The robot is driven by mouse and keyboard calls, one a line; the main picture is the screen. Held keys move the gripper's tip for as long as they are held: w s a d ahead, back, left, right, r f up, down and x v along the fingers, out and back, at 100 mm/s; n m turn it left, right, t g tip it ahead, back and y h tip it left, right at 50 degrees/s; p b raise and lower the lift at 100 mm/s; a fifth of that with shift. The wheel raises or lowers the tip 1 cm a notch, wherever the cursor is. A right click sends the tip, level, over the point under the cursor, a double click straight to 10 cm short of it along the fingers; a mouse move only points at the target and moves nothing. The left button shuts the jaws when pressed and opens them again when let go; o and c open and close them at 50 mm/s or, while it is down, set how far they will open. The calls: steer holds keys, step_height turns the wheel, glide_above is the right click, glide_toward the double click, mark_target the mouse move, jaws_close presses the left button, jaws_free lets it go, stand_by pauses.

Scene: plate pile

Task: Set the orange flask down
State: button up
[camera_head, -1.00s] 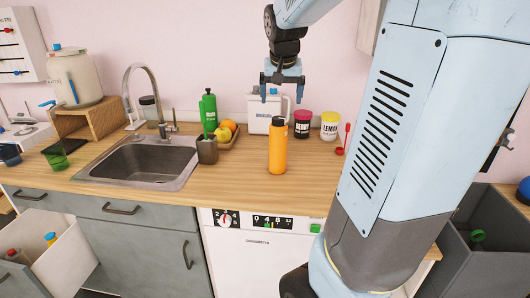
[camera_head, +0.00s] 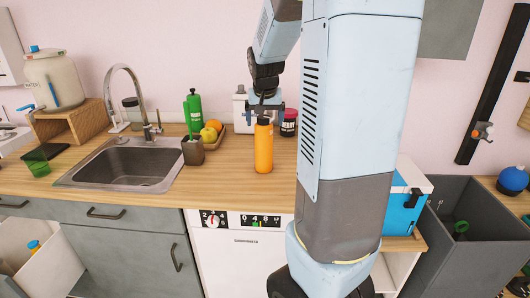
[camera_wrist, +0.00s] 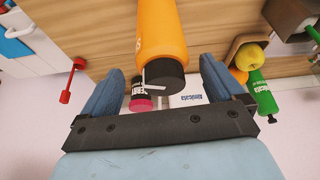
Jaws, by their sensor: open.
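The orange flask (camera_head: 264,150) stands upright on the wooden counter (camera_head: 225,180), in front of a white canister. It has a dark cap at its top. My gripper (camera_head: 265,108) is open just above the flask in the head view, with its fingers pointing down. In the wrist view, the flask (camera_wrist: 162,32) and its dark cap (camera_wrist: 163,75) show beyond and between the two spread blue fingers of my gripper (camera_wrist: 160,85). I see no finger touching the flask.
A fruit tray (camera_head: 220,142), green bottle (camera_head: 194,112) and dark cup (camera_head: 193,152) stand left of the flask, beside the sink (camera_head: 130,162). A dark jar with a pink lid (camera_head: 289,122) stands behind right. The counter front is clear.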

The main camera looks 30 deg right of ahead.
mark_target(264, 147)
steer(key=shift+x, duration=1.8)
steer(key=shift+w+a, duration=0.1)
jaws_close()
